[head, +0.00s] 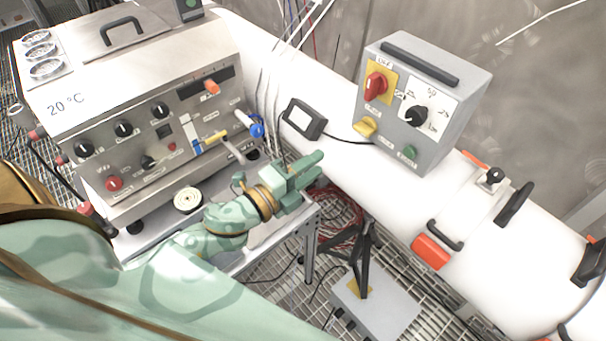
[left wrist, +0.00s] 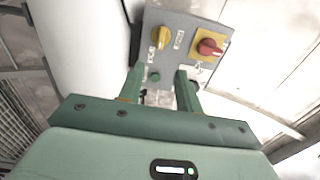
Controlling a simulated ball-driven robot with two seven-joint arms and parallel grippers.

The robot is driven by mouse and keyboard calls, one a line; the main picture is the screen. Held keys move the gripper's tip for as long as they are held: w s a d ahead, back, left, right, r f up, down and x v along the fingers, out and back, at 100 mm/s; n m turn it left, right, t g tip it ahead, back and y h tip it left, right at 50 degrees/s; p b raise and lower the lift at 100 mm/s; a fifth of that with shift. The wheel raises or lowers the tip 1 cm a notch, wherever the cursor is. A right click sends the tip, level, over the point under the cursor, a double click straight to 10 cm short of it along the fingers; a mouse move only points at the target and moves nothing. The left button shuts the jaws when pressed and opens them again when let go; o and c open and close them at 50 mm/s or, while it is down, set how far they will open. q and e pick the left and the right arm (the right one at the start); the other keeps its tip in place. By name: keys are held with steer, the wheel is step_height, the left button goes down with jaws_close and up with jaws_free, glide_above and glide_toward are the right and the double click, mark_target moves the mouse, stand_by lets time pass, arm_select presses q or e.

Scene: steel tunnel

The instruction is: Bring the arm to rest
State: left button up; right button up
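My left arm comes in from the left in the head view, and its green gripper (head: 307,172) is over the right end of the steel table, in front of the white pipe. The two fingers are apart with nothing between them. In the left wrist view the same gripper (left wrist: 160,88) shows two spread fingers, with the grey control box (left wrist: 207,32) beyond them. That box (head: 452,100) also shows in the head view, with a red knob, a black knob and a green button, apart from the gripper. My right gripper is in neither view.
A steel instrument unit (head: 150,115) with knobs and levers stands left of the gripper on the table (head: 262,232). A small black display (head: 304,119) is on the white pipe (head: 330,165). A black stand (head: 362,262) is on a grey box on the grating floor.

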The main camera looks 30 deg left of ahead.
arm_select(q)
steer(key=shift+v, duration=1.1)
steer(key=shift+w, duration=0.1)
